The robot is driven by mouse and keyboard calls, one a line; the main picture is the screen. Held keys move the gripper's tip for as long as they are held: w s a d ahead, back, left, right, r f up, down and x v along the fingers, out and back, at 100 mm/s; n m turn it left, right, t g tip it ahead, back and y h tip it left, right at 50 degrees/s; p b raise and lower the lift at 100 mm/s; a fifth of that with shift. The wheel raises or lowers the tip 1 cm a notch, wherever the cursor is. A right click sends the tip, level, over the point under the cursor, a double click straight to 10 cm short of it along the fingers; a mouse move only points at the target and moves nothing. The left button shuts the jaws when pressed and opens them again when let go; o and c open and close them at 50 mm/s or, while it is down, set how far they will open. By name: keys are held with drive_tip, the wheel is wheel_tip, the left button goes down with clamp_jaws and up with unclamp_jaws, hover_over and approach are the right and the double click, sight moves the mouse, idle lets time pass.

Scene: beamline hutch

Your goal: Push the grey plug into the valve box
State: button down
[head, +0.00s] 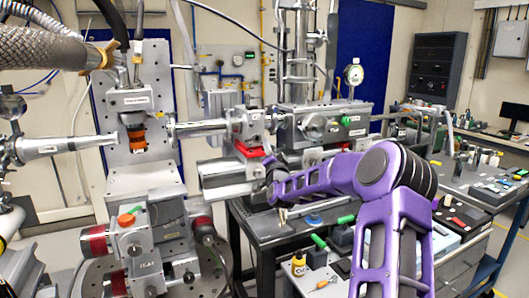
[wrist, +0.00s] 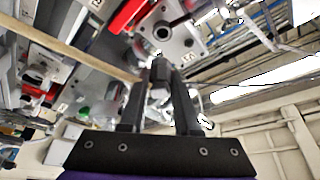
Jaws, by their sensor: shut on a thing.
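My gripper (wrist: 160,85) is shut on a dark grey plug (wrist: 160,72), held between its two black fingers in the wrist view. The plug points at a grey metal face with a round dark port (wrist: 163,33), which looks like the valve box (wrist: 182,42). The plug's tip appears just below the port; I cannot tell whether they touch. In the head view my purple arm reaches left, and my gripper (head: 269,172) is small and partly hidden below the grey boxes. The plug cannot be made out there.
A red strip (wrist: 130,15) lies beside the ported face. In the head view, a grey box with a green handle (head: 346,121) and a gauge (head: 353,75) stand above my arm. A bench (head: 275,228) with small tools is below. Beamline stages (head: 140,245) crowd the left.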

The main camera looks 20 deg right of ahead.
drive_tip(key=w+p, duration=0.1)
drive_tip(key=w, duration=0.2)
drive_tip(key=w+p, duration=0.1)
drive_tip(key=w, duration=0.1)
drive_tip(key=shift+w+a+p, duration=0.2)
drive_tip(key=shift+w+p, duration=0.1)
drive_tip(key=shift+w, duration=0.1)
drive_tip(key=shift+w, duration=0.55)
idle(0.6)
drive_tip(key=c, duration=0.5)
unclamp_jaws()
drive_tip(key=shift+c, duration=0.2)
drive_tip(key=shift+s, duration=0.15)
